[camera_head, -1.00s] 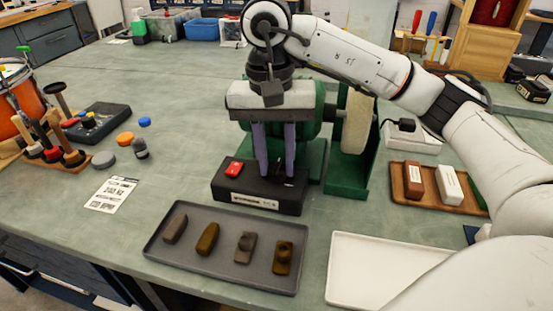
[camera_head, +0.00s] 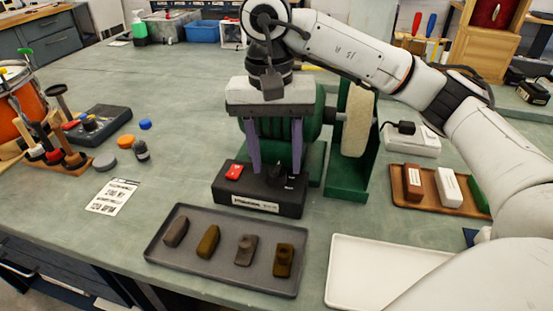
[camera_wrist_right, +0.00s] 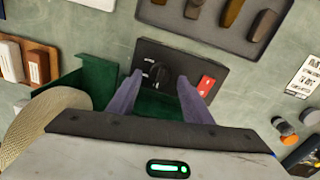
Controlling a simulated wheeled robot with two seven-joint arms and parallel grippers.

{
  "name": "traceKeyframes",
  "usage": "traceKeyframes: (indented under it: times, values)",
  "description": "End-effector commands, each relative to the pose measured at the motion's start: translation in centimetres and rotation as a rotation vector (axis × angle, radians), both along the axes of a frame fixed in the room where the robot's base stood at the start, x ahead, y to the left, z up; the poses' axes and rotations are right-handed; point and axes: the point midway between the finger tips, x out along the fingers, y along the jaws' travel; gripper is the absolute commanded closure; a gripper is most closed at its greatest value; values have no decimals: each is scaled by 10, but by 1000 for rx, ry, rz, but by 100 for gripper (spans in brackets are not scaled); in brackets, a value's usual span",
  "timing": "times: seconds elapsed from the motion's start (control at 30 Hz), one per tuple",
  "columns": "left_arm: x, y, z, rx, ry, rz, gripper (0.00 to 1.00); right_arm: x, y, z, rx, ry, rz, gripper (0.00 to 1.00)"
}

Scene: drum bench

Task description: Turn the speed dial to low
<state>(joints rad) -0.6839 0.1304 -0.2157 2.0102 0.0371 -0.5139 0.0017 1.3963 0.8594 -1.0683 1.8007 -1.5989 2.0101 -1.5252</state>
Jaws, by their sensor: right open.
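The speed dial is a black knob (camera_head: 290,183) on the right of the black control box (camera_head: 240,203). It also shows in the right wrist view (camera_wrist_right: 157,73), with pale marks around it. A red switch (camera_head: 234,172) sits on the same box's left. My right gripper (camera_head: 275,170) is open, its purple fingers pointing down above and behind the box. In the right wrist view its fingertips (camera_wrist_right: 160,77) lie apart, one near the dial and one near the red switch. The fingers look empty. My left gripper is not in view.
A green buffing machine (camera_head: 346,185) with a pale wheel (camera_head: 358,122) stands behind and right of the box. A grey tray (camera_head: 215,262) with several dark pieces lies in front. A white tray (camera_head: 375,270) and a wooden tray (camera_head: 440,204) are at right.

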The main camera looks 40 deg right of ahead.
Motion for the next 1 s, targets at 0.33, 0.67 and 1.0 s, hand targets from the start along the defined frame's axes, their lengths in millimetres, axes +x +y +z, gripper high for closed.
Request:
traceKeyframes:
  times: [0.33, 0.67, 1.0]
  values:
    - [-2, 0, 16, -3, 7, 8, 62, 3, 2, 72, 0, -6, -2, 54]
    - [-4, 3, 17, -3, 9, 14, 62, 3, 3, 90, 0, -1, -1, 54]
    - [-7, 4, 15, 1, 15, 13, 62, 3, 4, 89, 1, -2, 0, 54]
